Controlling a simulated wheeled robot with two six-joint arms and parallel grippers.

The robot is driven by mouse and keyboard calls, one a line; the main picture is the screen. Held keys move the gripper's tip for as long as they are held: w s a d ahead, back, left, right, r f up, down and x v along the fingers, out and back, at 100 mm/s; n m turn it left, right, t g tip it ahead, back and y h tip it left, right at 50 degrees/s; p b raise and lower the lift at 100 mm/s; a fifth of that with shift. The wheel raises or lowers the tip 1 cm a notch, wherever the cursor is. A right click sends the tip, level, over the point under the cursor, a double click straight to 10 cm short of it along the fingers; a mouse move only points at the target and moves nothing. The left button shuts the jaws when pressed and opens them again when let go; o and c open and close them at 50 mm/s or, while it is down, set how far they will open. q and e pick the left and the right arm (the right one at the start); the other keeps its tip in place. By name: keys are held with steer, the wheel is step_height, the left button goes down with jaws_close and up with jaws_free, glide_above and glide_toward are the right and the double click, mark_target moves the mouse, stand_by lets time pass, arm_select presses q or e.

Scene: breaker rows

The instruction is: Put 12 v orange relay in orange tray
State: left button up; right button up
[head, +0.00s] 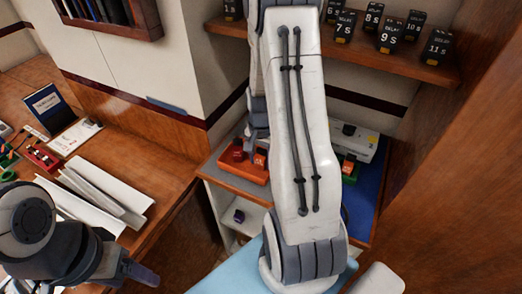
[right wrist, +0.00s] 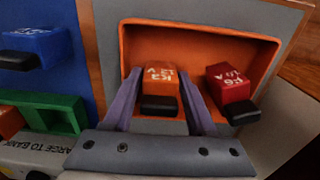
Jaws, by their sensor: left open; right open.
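The orange relay (right wrist: 160,82), with white lettering and a black base, lies in the orange tray (right wrist: 200,42) in the right wrist view. My right gripper (right wrist: 160,75) is open, with a finger on each side of this relay; I cannot tell whether the fingers touch it. In the head view the orange relay (head: 260,159) and orange tray (head: 232,165) show left of my right arm, below my right gripper (head: 258,133). My left gripper (head: 142,274) is open and empty at the lower left, away from the trays.
A red relay (right wrist: 229,84) lies in the same tray, right of the orange one.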

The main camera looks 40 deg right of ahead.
mark_target(261, 151)
step_height(261, 151, up, 12)
steer(key=s+a+r+n, duration=0.15)
steer(key=a+n, duration=0.35)
steer(key=a, duration=0.5)
steer(key=s+a+r+n, duration=0.15)
steer(key=a+n, duration=0.35)
steer(key=a, duration=0.5)
steer(key=s+a+r+n+y, duration=0.1)
steer(key=s+a+n, duration=0.9)
steer(key=s+a, duration=0.1)
steer(key=shift+s+r+n, duration=0.3)
steer(key=shift+s+n, duration=0.1)
steer(key=shift+s, duration=0.45)
